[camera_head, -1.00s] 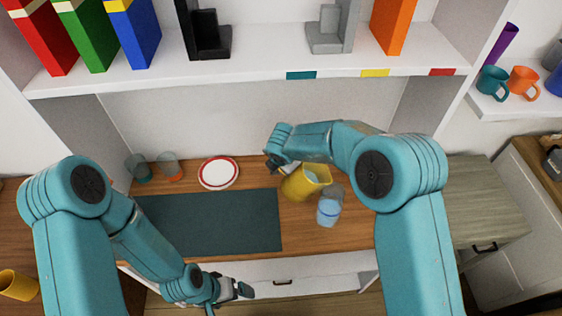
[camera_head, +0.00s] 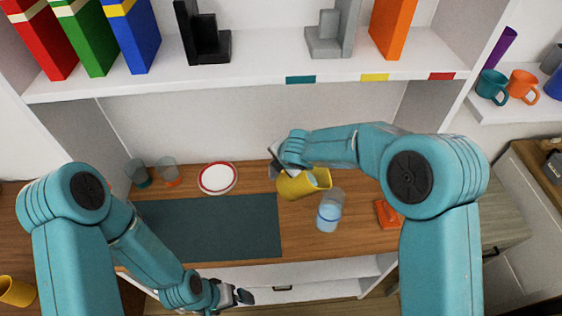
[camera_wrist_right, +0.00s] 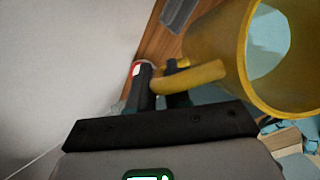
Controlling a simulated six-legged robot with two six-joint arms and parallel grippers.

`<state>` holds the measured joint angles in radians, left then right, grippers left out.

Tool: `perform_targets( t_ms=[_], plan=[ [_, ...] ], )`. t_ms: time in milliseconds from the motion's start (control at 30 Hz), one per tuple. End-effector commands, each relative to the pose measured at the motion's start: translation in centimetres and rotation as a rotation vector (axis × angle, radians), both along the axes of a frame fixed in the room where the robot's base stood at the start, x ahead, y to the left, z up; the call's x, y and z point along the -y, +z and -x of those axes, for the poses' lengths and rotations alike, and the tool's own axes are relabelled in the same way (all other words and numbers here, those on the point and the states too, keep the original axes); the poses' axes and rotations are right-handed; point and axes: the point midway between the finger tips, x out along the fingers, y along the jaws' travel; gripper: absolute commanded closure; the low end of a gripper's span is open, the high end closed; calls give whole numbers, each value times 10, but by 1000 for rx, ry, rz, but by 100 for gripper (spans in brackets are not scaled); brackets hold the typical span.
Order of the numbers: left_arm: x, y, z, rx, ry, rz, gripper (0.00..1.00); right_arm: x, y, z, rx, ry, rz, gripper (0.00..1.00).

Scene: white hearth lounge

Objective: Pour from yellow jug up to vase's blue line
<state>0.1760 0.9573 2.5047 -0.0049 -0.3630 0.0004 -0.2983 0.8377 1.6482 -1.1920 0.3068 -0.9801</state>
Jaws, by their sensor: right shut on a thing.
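The yellow jug (camera_head: 296,187) is tilted, with its mouth facing right towards the vase. Pale contents show inside its mouth in the right wrist view (camera_wrist_right: 270,40). My right gripper (camera_head: 276,170) is shut on the jug's handle; its dark fingers (camera_wrist_right: 160,88) straddle the handle in the wrist view. The clear vase (camera_head: 330,208) stands upright on the table, just right of and below the jug's mouth. A blue band shows on its lower part; I cannot tell its liquid level, and no stream is visible. My left gripper (camera_head: 236,296) is low, in front of the table, its jaws unclear.
A dark mat (camera_head: 215,228) covers the table's middle left. An orange object (camera_head: 388,214) lies right of the vase, near my right arm. A shelf (camera_head: 250,75) overhangs the back.

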Motion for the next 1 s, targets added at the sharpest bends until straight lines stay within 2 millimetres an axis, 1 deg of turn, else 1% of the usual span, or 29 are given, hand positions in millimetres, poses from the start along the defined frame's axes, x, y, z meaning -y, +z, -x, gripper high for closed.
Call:
perform_targets(
  t_ms=[200, 1000],
  plan=[
    [0, -9, 0, 0, 0, 0, 3, 1, 7, 0, 28, 0, -39, 100],
    [0, -35, 0, 0, 0, 0, 3, 6, 22, 3, 87, -1, -129, 100]
  ],
)
